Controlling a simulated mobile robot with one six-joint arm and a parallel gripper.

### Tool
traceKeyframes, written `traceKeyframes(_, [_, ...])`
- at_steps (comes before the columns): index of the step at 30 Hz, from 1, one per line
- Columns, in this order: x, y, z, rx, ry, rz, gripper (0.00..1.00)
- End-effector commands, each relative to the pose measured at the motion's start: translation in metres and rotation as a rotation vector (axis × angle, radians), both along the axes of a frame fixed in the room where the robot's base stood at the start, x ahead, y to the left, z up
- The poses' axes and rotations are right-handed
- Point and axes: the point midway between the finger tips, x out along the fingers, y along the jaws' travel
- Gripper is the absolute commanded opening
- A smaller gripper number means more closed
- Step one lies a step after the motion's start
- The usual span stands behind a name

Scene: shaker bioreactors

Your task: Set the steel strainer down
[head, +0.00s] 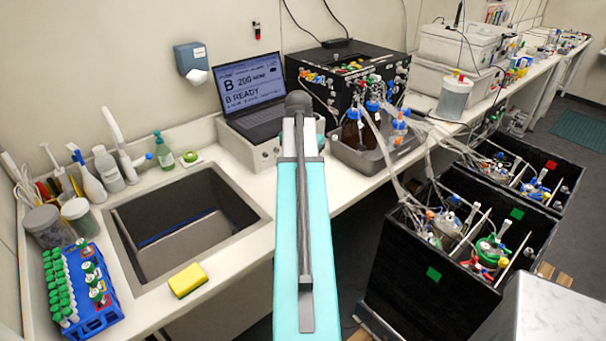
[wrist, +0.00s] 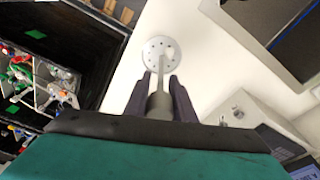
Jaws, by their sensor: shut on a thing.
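The steel strainer (wrist: 154,47) is a pale round disc with small holes and a grey stem, seen in the wrist view at top centre. My gripper (wrist: 160,82) is shut on the stem, with one dark finger on each side of it. The disc lies over the white counter (wrist: 205,60); I cannot tell whether it touches the surface or hangs just above it. In the head view my teal arm runs up the middle, and the strainer and gripper are hidden.
The sink (head: 185,225) is left of my arm, with a yellow sponge (head: 188,280) on its front edge. A laptop (head: 255,95) and a grey tray of bottles (head: 375,155) stand behind. Black bioreactor boxes (head: 430,285) stand at right. Counter around the strainer looks clear.

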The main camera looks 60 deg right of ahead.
Motion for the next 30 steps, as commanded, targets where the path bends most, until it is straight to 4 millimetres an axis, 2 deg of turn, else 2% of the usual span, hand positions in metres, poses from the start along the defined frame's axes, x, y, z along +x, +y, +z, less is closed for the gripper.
traceKeyframes(3, [0.009,-0.012,-0.002,0.0,0.0,0.0,0.0])
traceKeyframes(9, [0.018,-0.023,-0.003,0.0,0.0,0.0,0.0])
traceKeyframes(23, [0.02,-0.025,-0.003,0.0,0.0,0.001,0.0])
traceKeyframes(29, [0.026,-0.033,-0.004,0.0,0.0,0.002,0.0])
traceKeyframes(30, [0.026,-0.033,-0.009,0.0,0.0,0.002,0.0])
